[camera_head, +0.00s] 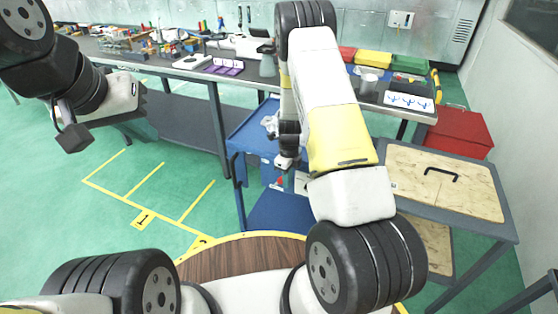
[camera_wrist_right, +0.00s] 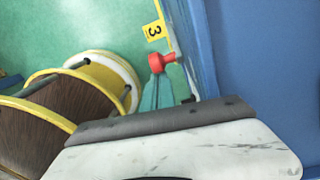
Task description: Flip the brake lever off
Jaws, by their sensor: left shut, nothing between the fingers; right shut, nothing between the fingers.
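A small red piece (camera_wrist_right: 161,62) shows in the right wrist view, close beside the side of a blue cart (camera_head: 260,125). It may be the brake lever; I cannot tell which position it is in. A greyish-teal wedge shape lies just below it. In the head view I cannot make out the lever. My right gripper (camera_head: 286,162) is shut and empty, pointing down in front of the cart. In its wrist view a white, grey-edged body fills the bottom. My left gripper (camera_head: 141,122) is shut and empty, raised at the left, far from the cart.
A long workbench (camera_head: 190,75) with tools and bins runs along the back. A table with wooden panels (camera_head: 445,185) stands at the right, with a red box (camera_head: 462,128) behind it. Green floor with yellow markings is free at the left.

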